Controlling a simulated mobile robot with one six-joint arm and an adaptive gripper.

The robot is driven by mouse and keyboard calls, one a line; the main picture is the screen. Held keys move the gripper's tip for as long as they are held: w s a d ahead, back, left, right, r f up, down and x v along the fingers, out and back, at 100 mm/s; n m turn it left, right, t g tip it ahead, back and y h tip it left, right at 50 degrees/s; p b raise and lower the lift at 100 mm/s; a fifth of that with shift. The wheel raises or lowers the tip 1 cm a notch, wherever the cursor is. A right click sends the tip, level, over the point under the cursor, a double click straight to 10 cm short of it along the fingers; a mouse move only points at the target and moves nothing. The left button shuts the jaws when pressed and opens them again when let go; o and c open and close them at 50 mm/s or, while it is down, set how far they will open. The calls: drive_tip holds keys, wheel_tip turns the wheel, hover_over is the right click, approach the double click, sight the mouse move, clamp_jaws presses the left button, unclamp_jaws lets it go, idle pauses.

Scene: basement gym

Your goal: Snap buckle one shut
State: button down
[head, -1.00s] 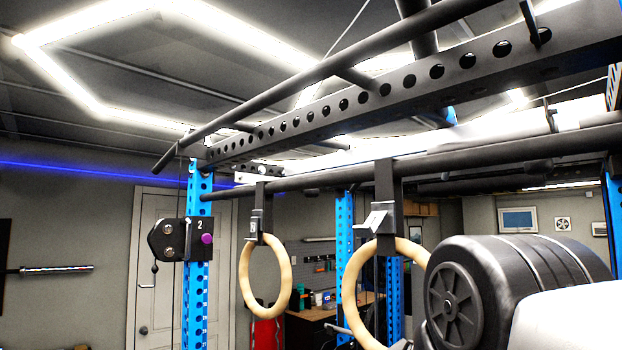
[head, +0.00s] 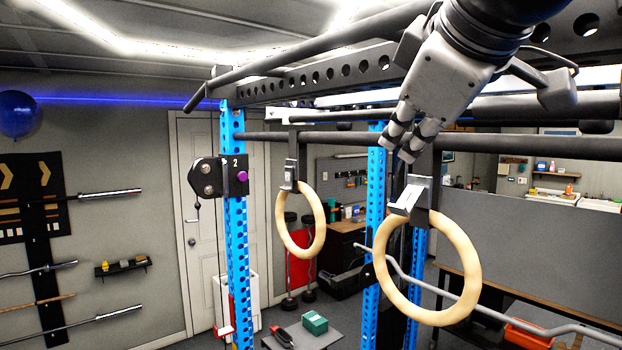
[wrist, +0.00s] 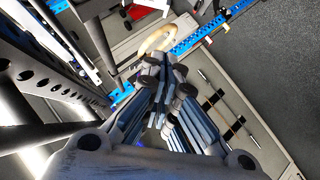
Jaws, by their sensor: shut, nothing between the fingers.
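Two wooden rings hang on black straps from a black bar, each with a buckle above it. The nearer right buckle (head: 411,194) has its silver lever tilted out to the left, away from its body. Its ring (head: 428,318) hangs just below. The farther left buckle (head: 289,177) sits above the left ring (head: 301,249), and its lever looks upright against the body. I cannot read which is buckle one. My gripper (head: 403,148) is shut and empty, pointing down above the right buckle and apart from it. In the wrist view, my gripper (wrist: 160,92) points toward a pale ring (wrist: 156,42).
The black pull-up bar (head: 560,145) runs close to my gripper. A blue upright (head: 235,270) carries a black pulley block (head: 205,177) at left. A grey bent bar (head: 500,318) passes behind the right ring. Open room lies between the two rings.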

sight(406, 197)
drive_tip(key=s+d+f+x, duration=0.1)
drive_tip(key=d+x, duration=0.1)
drive_tip(key=x, duration=1)
drive_tip(key=shift+w+f, duration=0.35)
drive_tip(key=shift+f, duration=0.2)
drive_tip(key=shift+f, duration=0.1)
drive_tip(key=shift+f+b, duration=0.2)
drive_tip(key=shift+b, duration=0.2)
